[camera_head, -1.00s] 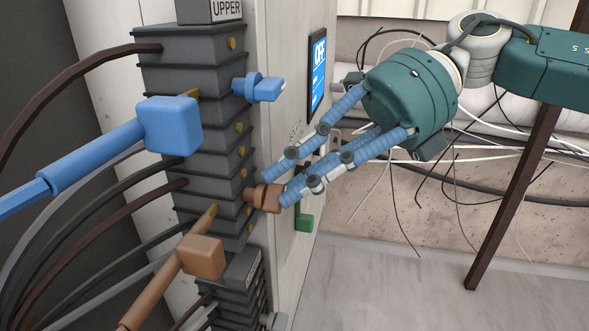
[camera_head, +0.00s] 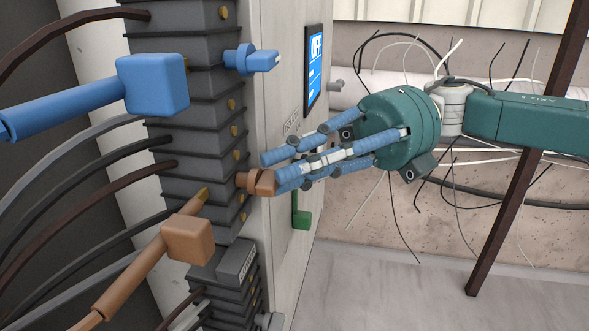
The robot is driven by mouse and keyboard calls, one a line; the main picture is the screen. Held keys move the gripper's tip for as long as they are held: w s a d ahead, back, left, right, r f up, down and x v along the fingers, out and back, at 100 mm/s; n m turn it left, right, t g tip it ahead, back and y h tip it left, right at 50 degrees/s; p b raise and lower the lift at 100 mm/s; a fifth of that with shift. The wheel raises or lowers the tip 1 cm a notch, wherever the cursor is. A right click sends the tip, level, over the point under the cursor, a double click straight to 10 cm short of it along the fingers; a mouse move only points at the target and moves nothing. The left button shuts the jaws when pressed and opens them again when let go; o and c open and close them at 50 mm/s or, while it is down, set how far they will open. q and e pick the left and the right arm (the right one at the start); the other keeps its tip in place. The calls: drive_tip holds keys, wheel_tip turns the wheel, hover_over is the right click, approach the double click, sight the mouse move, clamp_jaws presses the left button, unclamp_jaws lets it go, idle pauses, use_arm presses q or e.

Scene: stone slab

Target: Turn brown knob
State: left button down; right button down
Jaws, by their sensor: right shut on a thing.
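The brown knob (camera_head: 256,182) sticks out from the front of the stacked grey connector blocks (camera_head: 205,130), below the blue knob (camera_head: 251,59). My right gripper (camera_head: 270,172) comes in from the right with its blue fingers at the brown knob, shut on it. The fingers cover part of the knob's right end. The gripper's palm is rolled, so the fingers lie one above another. My left gripper is not in view.
A blue cable plug (camera_head: 153,85) and a brown cable plug (camera_head: 188,238) jut out at the left. A screen reading OFF (camera_head: 315,66) and a green handle (camera_head: 302,218) are on the panel behind the fingers. Loose wires hang along the back wall.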

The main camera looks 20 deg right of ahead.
drive_tip(key=shift+f, duration=0.45)
drive_tip(key=c, duration=1.8)
unclamp_jaws()
drive_tip(key=shift+w, duration=0.2)
drive_tip(key=shift+r, duration=0.1)
drive_tip(key=shift+s+r, duration=0.1)
drive_tip(key=v, duration=1.2)
